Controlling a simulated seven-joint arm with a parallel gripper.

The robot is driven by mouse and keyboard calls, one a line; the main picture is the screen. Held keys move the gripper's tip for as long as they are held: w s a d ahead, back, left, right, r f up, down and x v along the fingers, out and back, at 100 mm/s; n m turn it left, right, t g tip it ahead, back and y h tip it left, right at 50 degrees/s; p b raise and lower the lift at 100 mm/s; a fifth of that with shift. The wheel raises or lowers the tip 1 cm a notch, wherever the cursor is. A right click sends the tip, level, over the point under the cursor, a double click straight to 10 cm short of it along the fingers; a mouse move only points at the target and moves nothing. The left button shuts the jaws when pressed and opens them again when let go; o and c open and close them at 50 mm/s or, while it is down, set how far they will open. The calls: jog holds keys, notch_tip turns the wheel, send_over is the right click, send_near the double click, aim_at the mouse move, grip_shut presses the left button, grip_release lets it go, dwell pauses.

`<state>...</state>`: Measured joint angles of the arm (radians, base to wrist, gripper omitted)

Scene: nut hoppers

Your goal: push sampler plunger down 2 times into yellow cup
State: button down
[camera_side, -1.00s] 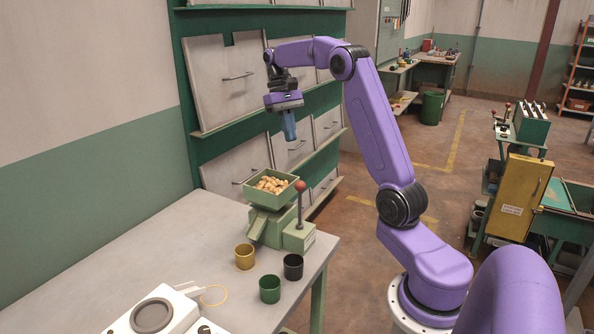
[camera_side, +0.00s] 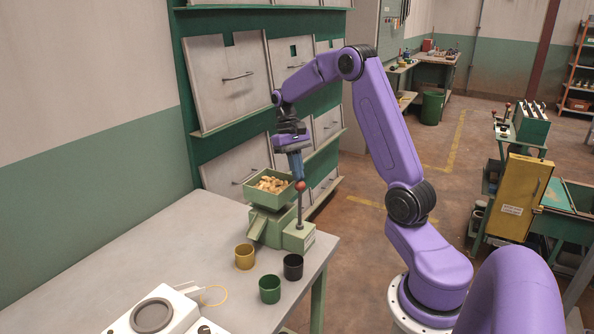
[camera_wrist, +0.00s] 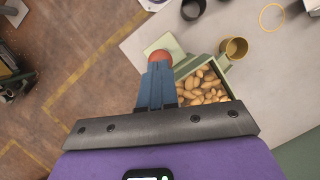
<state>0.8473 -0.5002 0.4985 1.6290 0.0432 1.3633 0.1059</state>
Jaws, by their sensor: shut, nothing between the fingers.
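The sampler (camera_side: 267,228) is a pale green stand on the table, with a square hopper (camera_side: 250,192) of nuts on top and a chute at its left. Its plunger is a grey rod with a red ball knob (camera_side: 300,186), standing upright at the right. The yellow cup (camera_side: 244,257) stands on the table below the chute; it also shows in the wrist view (camera_wrist: 236,47). My gripper (camera_side: 298,178) has its blue fingers shut and empty, pointing down at the red knob. In the wrist view the knob (camera_wrist: 160,56) shows just beyond the fingertips; I cannot tell whether they touch.
A black cup (camera_side: 293,267) and a green cup (camera_side: 270,289) stand right of and in front of the yellow cup. A thin yellow ring (camera_side: 214,296) and a white device (camera_side: 152,315) lie at the table's front. The table's left part is clear.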

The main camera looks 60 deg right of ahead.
jog(key=shift+f, duration=1.9)
jog(key=shift+s, duration=0.1)
jog(key=v, duration=1.4)
jog(key=shift+r, duration=0.25)
jog(key=s+d+r+m, duration=0.1)
jog(key=m, duration=0.1)
jog(key=d+r+m+t+y, duration=0.1)
jog(key=m, duration=0.1)
jog(key=s+r+m, duration=0.1)
jog(key=m, duration=0.2)
jog(key=shift+s+d+r+t+y, duration=0.2)
jog(key=shift+s+d+t+y, duration=0.1)
jog(key=shift+d+t+y, duration=0.1)
jog(key=shift+f, duration=0.1)
